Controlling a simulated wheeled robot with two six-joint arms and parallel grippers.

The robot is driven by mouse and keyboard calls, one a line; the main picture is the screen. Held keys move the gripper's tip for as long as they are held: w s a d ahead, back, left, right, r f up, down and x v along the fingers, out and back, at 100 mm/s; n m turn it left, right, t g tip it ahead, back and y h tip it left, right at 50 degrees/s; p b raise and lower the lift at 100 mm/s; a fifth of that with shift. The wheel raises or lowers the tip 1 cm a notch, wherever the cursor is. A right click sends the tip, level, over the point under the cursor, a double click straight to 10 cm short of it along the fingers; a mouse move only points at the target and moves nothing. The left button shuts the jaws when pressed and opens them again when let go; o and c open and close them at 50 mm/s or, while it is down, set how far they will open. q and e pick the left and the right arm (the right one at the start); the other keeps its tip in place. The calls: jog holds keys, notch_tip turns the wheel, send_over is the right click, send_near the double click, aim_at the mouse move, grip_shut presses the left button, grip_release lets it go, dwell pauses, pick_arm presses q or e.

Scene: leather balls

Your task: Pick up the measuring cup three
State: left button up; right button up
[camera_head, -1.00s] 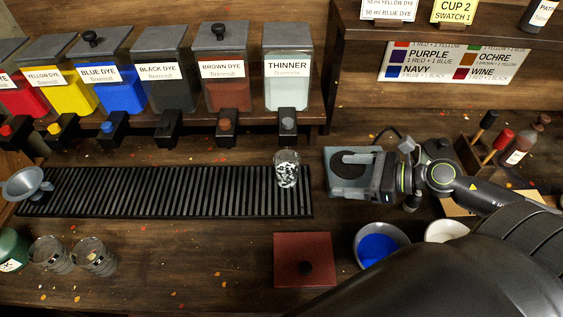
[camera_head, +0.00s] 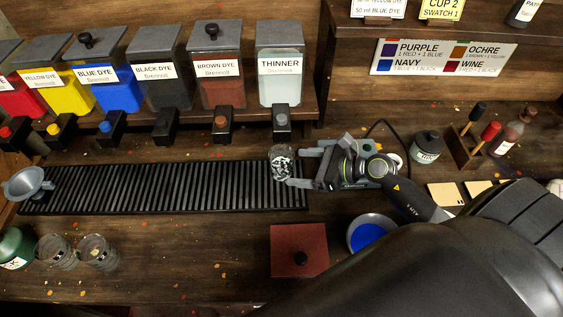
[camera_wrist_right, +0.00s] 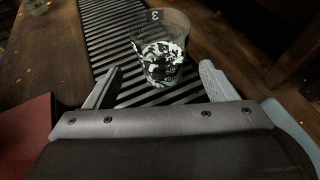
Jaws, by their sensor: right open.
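The measuring cup three (camera_head: 281,162) is a clear cup with a black-and-white patterned lower part. It stands upright on the right end of the black slatted rack (camera_head: 150,188), below the thinner dispenser. In the right wrist view the cup (camera_wrist_right: 161,50) shows a "3" near its rim. My right gripper (camera_head: 296,168) is open, with its fingers pointing left at the cup. In the right wrist view its fingertips (camera_wrist_right: 160,70) lie to either side of the cup's lower part, and I see no finger contact. My left gripper is not in view.
The thinner dispenser's tap (camera_head: 281,121) hangs just above and behind the cup.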

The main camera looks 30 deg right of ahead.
aim_at(292, 165)
jog(key=shift+w+a+f, duration=0.15)
jog(key=shift+w+a, duration=0.2)
jog(key=shift+w+a+p, duration=0.3)
jog(key=shift+w+p, duration=0.1)
jog(key=p+x, duration=0.1)
jog(key=x, duration=0.2)
jog(key=shift+w+f, duration=0.1)
jog(key=shift+w, duration=0.05)
jog(key=shift+w+a+f, duration=0.25)
jog(key=shift+w+f, duration=0.1)
jog(key=c, duration=1.2)
jog(key=shift+r+p, duration=0.15)
jog(key=shift+p, duration=0.2)
